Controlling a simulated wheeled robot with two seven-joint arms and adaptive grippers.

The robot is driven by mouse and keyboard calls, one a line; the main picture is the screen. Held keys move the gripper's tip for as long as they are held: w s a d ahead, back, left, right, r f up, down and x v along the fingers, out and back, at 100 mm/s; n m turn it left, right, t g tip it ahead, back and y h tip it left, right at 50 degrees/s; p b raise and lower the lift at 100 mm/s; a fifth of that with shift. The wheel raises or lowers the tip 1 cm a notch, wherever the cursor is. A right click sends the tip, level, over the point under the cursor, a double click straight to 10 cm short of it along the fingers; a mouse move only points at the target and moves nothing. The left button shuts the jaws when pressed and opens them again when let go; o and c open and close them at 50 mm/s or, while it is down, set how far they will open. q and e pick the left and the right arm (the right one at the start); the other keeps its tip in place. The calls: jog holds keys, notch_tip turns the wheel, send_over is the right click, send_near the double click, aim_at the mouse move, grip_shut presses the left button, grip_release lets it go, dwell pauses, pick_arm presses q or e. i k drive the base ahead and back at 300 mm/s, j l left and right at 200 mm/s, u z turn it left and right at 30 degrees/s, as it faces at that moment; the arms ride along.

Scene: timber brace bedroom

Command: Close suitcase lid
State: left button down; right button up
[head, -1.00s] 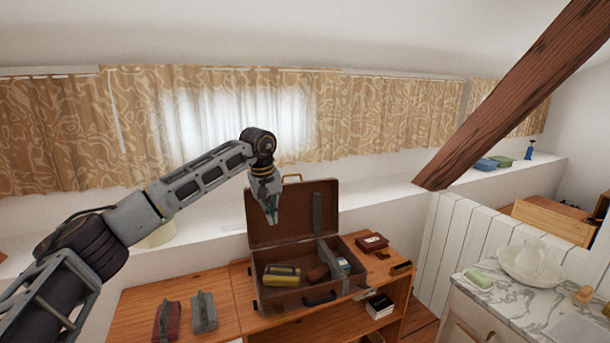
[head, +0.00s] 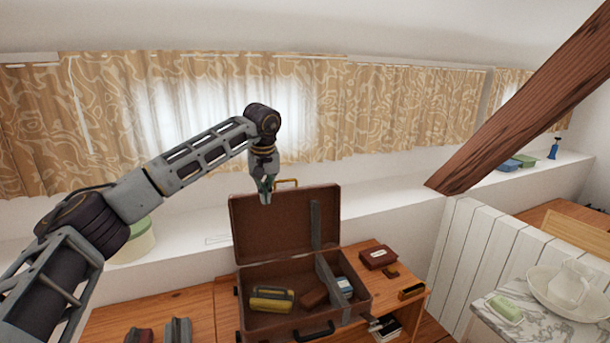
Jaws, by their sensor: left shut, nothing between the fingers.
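A brown suitcase (head: 255,325) stands open on a wooden shelf unit. Its lid (head: 270,226) is raised near upright at the back, with a grey strap on its right side and a yellow handle behind its top edge. Inside lie a yellow and grey pouch (head: 271,300), a brown item (head: 314,297) and a small white and blue item (head: 344,286). My left gripper (head: 265,196) is shut and empty, pointing down at the lid's top edge; I cannot tell whether it touches. My right gripper is not in view.
A brown box (head: 378,257) and small dark items lie right of the suitcase. Two pouches (head: 178,331) lie at left. A slanted timber beam (head: 520,105) crosses at right. A marble-topped cabinet holds a bowl and jug (head: 570,285). A white ledge runs behind.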

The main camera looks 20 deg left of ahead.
aim_at(297, 222)
jog(key=i, duration=1.2)
